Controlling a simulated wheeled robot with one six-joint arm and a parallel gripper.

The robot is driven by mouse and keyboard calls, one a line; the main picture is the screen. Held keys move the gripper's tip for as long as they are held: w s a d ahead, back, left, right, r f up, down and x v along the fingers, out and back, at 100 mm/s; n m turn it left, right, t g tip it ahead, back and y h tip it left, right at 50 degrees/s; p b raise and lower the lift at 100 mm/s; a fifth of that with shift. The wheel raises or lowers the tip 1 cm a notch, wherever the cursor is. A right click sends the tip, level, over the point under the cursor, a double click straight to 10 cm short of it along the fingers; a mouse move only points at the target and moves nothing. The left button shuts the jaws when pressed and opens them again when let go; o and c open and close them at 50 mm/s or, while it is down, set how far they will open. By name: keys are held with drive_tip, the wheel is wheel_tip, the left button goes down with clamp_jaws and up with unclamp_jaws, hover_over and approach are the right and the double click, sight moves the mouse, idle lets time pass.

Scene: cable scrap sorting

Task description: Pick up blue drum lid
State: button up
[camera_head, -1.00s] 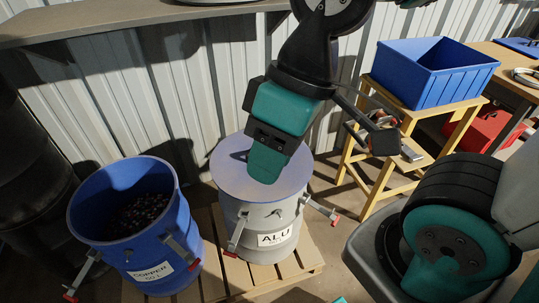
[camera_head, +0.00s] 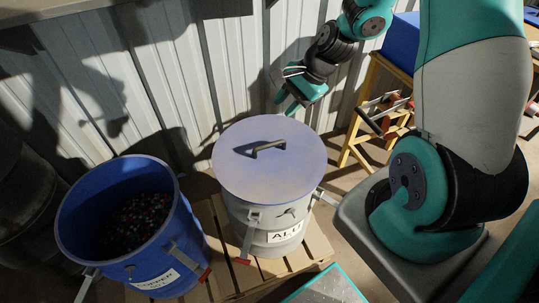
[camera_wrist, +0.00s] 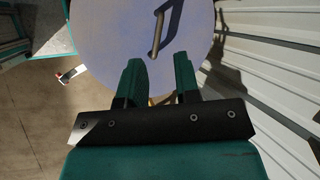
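The blue drum lid (camera_head: 240,178) is a flat, round, pale blue disc lying on top of the grey drum (camera_head: 268,232) labelled ALU. A dark bar handle (camera_head: 262,149) stands on its middle. My gripper (camera_head: 285,104) is in the air beyond and to the right of the lid, apart from it. In the wrist view my gripper (camera_wrist: 158,68) has its two teal fingers spread with nothing between them. The lid (camera_wrist: 105,40) and its handle (camera_wrist: 160,32) show beyond the fingertips there.
An open blue drum (camera_head: 185,235) holding mixed granules stands left of the grey drum. Both stand on or by a wooden pallet (camera_head: 310,243). A corrugated wall (camera_head: 170,75) rises close behind. A wooden stand (camera_head: 360,118) with a blue crate (camera_head: 402,42) is at the right.

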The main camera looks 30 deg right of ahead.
drive_tip(key=d+f+m+t, duration=0.1)
drive_tip(key=d+f+m, duration=0.4)
drive_tip(key=f, duration=0.1)
approach(270, 144)
drive_tip(key=shift+h, duration=0.3)
drive_tip(key=x, duration=0.4)
drive_tip(key=shift+a+f, duration=0.25)
drive_tip(key=shift+f, duration=0.1)
drive_tip(key=shift+p+x, duration=0.45)
drive_tip(key=shift+x, duration=2.55)
drive_tip(key=shift+w, duration=0.1)
clamp_jaws()
drive_tip(key=shift+r, duration=0.1)
